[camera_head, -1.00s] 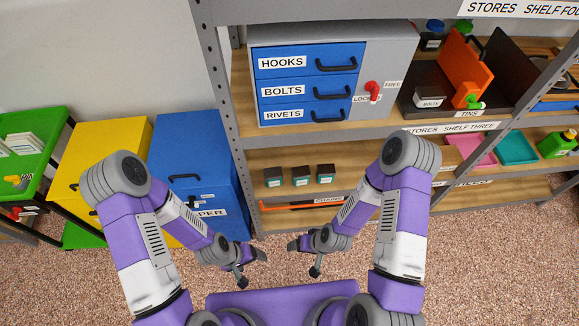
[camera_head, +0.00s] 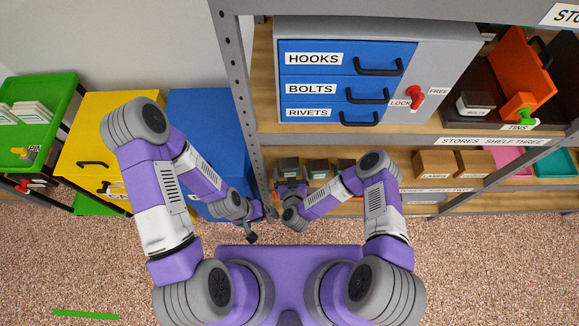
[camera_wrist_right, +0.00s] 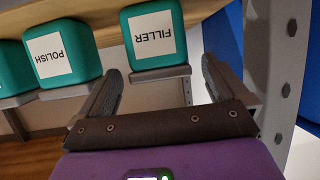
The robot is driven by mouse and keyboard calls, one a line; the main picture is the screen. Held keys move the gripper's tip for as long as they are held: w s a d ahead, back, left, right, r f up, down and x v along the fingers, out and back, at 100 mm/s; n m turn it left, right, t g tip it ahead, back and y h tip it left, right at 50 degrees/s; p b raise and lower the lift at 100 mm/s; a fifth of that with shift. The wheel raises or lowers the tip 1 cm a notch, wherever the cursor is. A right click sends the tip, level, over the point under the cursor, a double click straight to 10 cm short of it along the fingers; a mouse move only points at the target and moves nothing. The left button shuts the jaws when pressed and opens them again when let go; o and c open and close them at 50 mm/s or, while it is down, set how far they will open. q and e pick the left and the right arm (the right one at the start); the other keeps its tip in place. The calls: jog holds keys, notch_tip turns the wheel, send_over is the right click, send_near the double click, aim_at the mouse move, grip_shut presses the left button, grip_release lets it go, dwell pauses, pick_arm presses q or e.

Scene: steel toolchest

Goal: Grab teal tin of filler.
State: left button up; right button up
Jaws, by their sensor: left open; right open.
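The filler tin is a teal block-shaped tin with a white label reading FILLER (camera_wrist_right: 153,36), upside down in the right wrist view. In the head view it is the leftmost of three dark-topped tins (camera_head: 288,166) on the lower shelf, partly covered by my right gripper. My right gripper (camera_head: 291,187) is open in front of it. In the right wrist view its fingers (camera_wrist_right: 162,72) are spread on either side of the space before the tin, with nothing between them. My left gripper (camera_head: 262,226) is open and empty, lower and further left, outside the shelf.
A teal polish tin (camera_wrist_right: 62,53) stands beside the filler tin. A grey shelf post (camera_head: 243,110) rises close left of the tins. Above is a cabinet with blue drawers (camera_head: 340,90). A blue cabinet (camera_head: 205,130) stands left. Cardboard boxes (camera_head: 435,164) sit right.

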aim_at(290, 171)
jog(key=b+x, duration=0.1)
jog(key=x, duration=0.3)
jog(key=shift+w+f, duration=0.2)
jog(key=shift+w, duration=0.1)
jog(key=c, duration=1)
